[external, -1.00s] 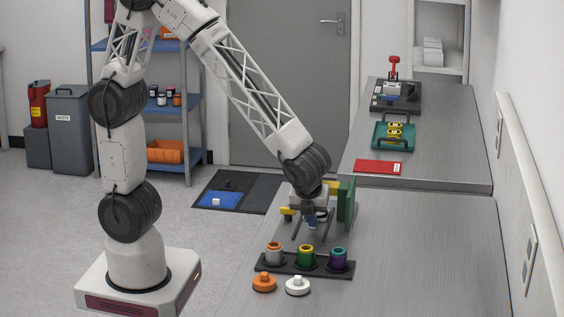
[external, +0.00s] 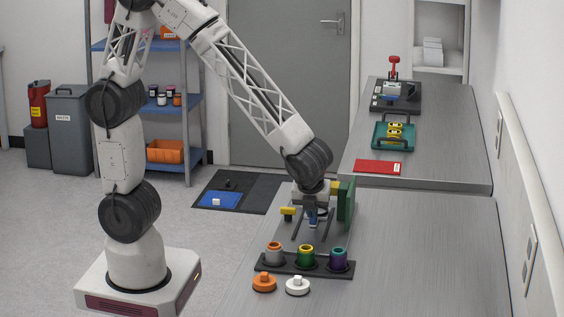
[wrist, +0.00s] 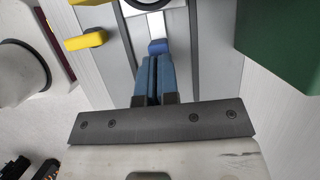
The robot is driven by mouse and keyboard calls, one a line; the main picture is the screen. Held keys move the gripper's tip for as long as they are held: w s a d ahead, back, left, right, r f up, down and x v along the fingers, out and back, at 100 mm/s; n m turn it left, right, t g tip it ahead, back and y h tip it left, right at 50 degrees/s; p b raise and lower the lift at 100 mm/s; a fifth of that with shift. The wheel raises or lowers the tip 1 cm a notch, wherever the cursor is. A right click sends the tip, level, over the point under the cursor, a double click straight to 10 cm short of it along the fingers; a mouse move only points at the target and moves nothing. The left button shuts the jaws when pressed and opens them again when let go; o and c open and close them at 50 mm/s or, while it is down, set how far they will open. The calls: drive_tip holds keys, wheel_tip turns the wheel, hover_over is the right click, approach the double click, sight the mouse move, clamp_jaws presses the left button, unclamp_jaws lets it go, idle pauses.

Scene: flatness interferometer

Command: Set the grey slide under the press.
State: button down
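My gripper (external: 312,222) points down over the grey base of the fixture on the near bench. In the wrist view its two blue fingers (wrist: 153,78) lie side by side with only a thin dark line between them, and nothing shows between them. A small blue block (wrist: 158,47) is just beyond the fingertips; whether they touch it cannot be told. A white part with a dark rim (wrist: 150,3), cut off by the frame top, lies beyond it between two dark rails. I cannot tell which part is the grey slide. The green upright (external: 346,204) stands right of my gripper, perhaps the press.
A yellow knob (external: 287,211) sits left of the rails. Orange (external: 264,283) and white (external: 297,286) knobbed discs lie nearer. The bench is clear on the right.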

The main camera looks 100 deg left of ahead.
drive_tip(key=shift+s+f, duration=0.3)
drive_tip(key=shift+f, duration=0.15)
drive_tip(key=shift+d, duration=0.9)
drive_tip(key=d, duration=0.1)
drive_tip(key=r, duration=0.1)
drive_tip(key=d, duration=0.1)
drive_tip(key=shift+w+d+r, duration=0.2)
drive_tip(key=shift+w+d, duration=0.05)
drive_tip(key=shift+d, duration=0.05)
drive_tip(key=v, duration=0.9)
drive_tip(key=shift+r, duration=0.25)
